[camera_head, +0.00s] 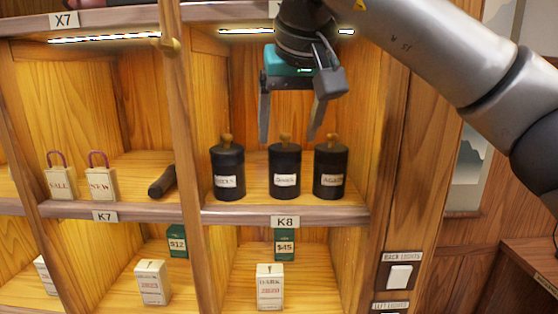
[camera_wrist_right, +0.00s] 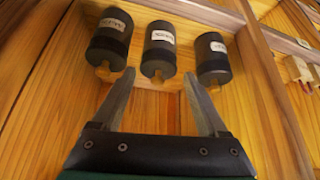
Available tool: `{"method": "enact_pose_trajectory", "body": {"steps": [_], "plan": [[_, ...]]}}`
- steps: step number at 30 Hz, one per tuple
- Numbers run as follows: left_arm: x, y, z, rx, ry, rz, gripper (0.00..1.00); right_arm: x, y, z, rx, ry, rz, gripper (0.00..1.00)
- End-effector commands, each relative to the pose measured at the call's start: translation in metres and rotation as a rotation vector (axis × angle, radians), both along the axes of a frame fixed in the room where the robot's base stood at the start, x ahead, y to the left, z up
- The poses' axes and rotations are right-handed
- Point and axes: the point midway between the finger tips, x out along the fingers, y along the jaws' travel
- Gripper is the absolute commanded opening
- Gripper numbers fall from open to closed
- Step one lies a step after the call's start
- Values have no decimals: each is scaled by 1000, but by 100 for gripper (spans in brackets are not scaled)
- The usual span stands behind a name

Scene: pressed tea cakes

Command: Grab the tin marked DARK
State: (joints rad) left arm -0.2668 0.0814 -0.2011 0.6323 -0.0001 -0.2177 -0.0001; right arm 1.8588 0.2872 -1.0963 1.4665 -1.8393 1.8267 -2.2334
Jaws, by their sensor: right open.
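Three black tins with wooden knobs and white labels stand in a row on the shelf marked K8: a left tin (camera_head: 227,165), a middle tin (camera_head: 284,163) and a right tin (camera_head: 330,165). Their labels are too small to read surely, so I cannot tell which one says DARK. My right gripper (camera_head: 288,138) is open and empty, pointing down around the middle tin's knob height; I cannot tell its depth. In the right wrist view the middle tin (camera_wrist_right: 159,55) lies straight beyond the gap between the fingertips (camera_wrist_right: 158,78). My left gripper is out of view.
A wooden divider (camera_head: 180,110) and side wall (camera_head: 385,140) bound the compartment. The left bay holds tags marked SALE (camera_head: 60,184) and NEW (camera_head: 101,184) and a dark cylinder (camera_head: 162,182). Below stand a white box with DARK on it (camera_head: 269,290) and a green $45 box (camera_head: 285,246).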

Motion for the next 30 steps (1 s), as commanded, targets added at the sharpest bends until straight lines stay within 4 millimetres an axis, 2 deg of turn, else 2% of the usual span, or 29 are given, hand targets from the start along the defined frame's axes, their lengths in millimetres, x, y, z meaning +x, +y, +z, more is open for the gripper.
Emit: {"method": "enact_pose_trajectory", "body": {"steps": [6,10,19,27,30], "plan": [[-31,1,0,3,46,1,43,11,1,-18,-3,3,-2,76],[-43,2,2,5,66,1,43,18,2,-28,-2,4,-1,76],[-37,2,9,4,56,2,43,37,6,-60,-1,4,0,76],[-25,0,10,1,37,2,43,39,6,-63,0,1,0,76],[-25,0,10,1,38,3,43,39,6,-63,0,1,0,68]]}}
